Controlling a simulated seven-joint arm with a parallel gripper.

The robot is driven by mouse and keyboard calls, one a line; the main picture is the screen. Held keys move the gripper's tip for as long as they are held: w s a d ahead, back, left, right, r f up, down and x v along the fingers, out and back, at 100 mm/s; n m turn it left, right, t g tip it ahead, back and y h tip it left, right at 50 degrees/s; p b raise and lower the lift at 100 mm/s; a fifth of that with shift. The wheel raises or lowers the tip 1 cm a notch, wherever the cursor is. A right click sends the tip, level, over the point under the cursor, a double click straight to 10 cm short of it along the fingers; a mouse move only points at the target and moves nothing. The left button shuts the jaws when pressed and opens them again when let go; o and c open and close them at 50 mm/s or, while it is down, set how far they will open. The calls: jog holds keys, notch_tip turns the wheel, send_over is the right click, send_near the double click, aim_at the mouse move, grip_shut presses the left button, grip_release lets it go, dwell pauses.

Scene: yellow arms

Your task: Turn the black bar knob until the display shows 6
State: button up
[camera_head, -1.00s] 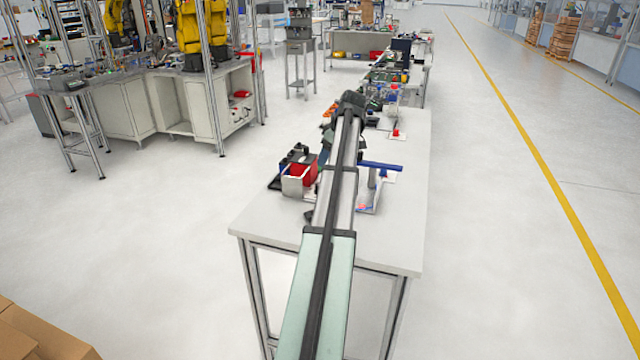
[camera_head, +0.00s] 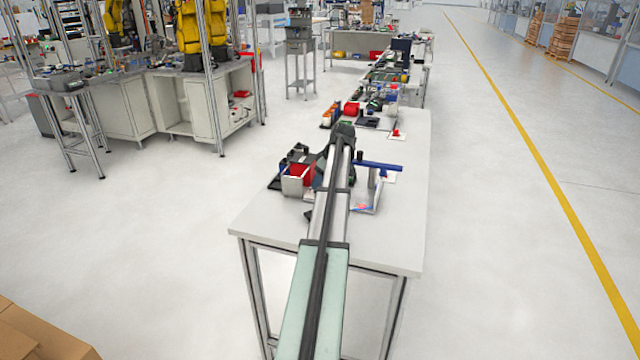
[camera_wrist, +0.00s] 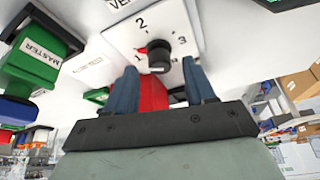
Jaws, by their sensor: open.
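In the wrist view a black knob (camera_wrist: 158,55) stands on a white panel (camera_wrist: 125,38) marked 2 and 3, with a small red mark at its left that I cannot read clearly. No display showing a number can be made out. My gripper (camera_wrist: 158,67) is open, its two blue fingers apart below the knob in the picture. The knob appears between the fingertips; I cannot tell whether they touch it. In the head view my arm hides the gripper.
A green block labelled MASTER (camera_wrist: 38,52) is at the left in the wrist view. A red object (camera_wrist: 154,92) shows between the fingers. In the head view a blue bar on a stand (camera_head: 380,166) is right of my arm. The table's near end (camera_head: 375,245) is clear.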

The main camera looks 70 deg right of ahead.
jog(key=shift+x, duration=0.8)
jog(key=shift+c, duration=0.4)
grip_shut()
jog(key=m+h, duration=0.1)
jog(key=m, duration=0.1)
jog(key=m+h, duration=0.1)
jog(key=m, duration=0.2)
jog(key=shift+w+a+m+g, duration=0.1)
jog(key=shift+a+m+g, duration=0.2)
jog(key=shift+g, duration=0.1)
jog(key=m+g, duration=0.1)
jog(key=m, duration=0.2)
jog(key=m+g+h, duration=0.1)
jog(key=m, duration=0.1)
jog(key=shift+w+m, duration=0.15)
jog(key=shift+m, duration=0.55)
